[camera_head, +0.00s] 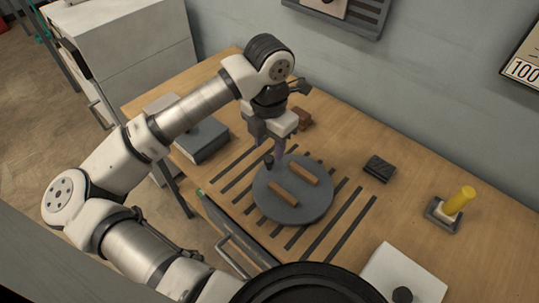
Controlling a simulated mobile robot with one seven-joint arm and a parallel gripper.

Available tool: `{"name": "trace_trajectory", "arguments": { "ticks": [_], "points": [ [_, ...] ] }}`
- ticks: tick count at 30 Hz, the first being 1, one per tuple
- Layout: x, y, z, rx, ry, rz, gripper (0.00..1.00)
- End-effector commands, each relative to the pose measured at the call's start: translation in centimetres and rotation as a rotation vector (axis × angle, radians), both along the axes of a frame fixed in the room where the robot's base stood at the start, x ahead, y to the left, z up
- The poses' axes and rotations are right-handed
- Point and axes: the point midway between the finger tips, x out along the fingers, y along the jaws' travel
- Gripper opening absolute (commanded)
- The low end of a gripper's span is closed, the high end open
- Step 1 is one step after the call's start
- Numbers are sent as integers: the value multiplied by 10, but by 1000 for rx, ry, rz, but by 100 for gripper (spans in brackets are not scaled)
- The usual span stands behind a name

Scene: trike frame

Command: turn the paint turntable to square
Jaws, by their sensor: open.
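The paint turntable (295,208) is a round dark grey disc on the wooden workbench. Two brown strips lie on it, roughly parallel, running from upper left to lower right. Several dark stripes on the bench run under and beside the disc. My gripper (275,158) points down over the upper left rim of the disc. It is open, with nothing seen between its fingers. A small dark knob or peg shows by the left finger; I cannot tell whether the finger touches it.
A grey box (203,140) stands left of my gripper. A brown block (302,117) lies behind it. A dark pad (379,168) and a yellow-handled tool in a holder (458,200) are to the right. A white plate (405,275) with a dark knob is at front right.

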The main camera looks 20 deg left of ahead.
Motion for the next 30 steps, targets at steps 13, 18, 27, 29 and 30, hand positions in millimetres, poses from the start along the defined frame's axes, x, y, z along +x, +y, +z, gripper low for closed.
{"name": "trace_trajectory", "arguments": {
  "ticks": [13,18,27,29,30],
  "points": [
    [0,-1,-57,-2,-2,-2,44],
    [0,-1,-59,-1,-2,-2,44],
    [0,-1,-59,-2,-2,-2,21],
    [0,-1,-59,-2,-2,-2,13],
    [0,-1,-59,-2,-2,-2,8]
  ]
}}
